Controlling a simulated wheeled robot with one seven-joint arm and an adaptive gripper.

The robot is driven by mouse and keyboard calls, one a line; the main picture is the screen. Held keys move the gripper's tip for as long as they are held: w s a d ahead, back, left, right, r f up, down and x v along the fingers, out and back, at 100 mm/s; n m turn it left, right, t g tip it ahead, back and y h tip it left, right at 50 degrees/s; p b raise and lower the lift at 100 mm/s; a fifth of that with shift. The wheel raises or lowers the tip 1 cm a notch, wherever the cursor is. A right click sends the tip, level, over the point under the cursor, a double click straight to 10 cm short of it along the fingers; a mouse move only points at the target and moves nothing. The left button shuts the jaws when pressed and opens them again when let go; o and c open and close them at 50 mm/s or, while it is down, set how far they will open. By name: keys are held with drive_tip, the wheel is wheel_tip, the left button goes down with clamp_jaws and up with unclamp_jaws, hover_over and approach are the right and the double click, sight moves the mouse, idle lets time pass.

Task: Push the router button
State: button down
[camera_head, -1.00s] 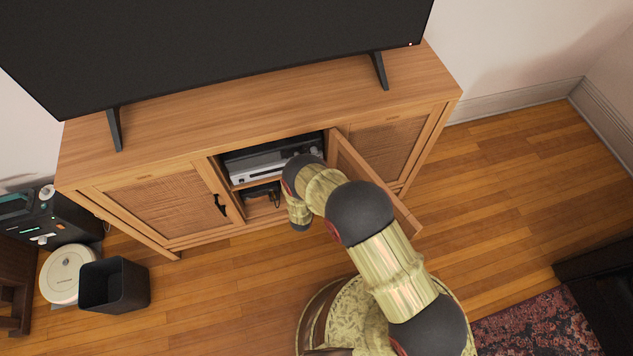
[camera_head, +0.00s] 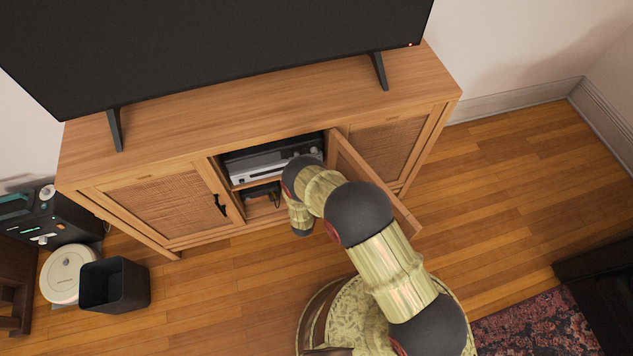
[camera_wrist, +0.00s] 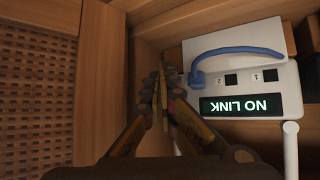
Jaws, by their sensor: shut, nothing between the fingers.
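The white router (camera_wrist: 282,84) is at the right in the wrist view, with a lit "NO LINK" display (camera_wrist: 241,106) that reads upside down. A blue cable (camera_wrist: 236,49) loops over it, near two dark ports marked 1 and 2. A white antenna (camera_wrist: 290,150) sticks out at its lower right. I cannot make out a button. My gripper (camera_wrist: 161,88) is shut and empty, its tips just left of the router and appearing apart from it. In the head view my arm hides the gripper, and I cannot pick out the router there.
The TV cabinet (camera_head: 270,98) has its middle door (camera_head: 375,180) open, to the right of my arm. A silver device (camera_head: 262,168) sits on the upper shelf. Wood panels stand close left of the gripper. A black bin (camera_head: 114,286) stands on the floor at left.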

drive_tip(key=s, duration=0.2)
drive_tip(key=s+d+p, duration=0.1)
drive_tip(key=s, duration=0.1)
drive_tip(key=shift+s, duration=0.4)
idle(0.4)
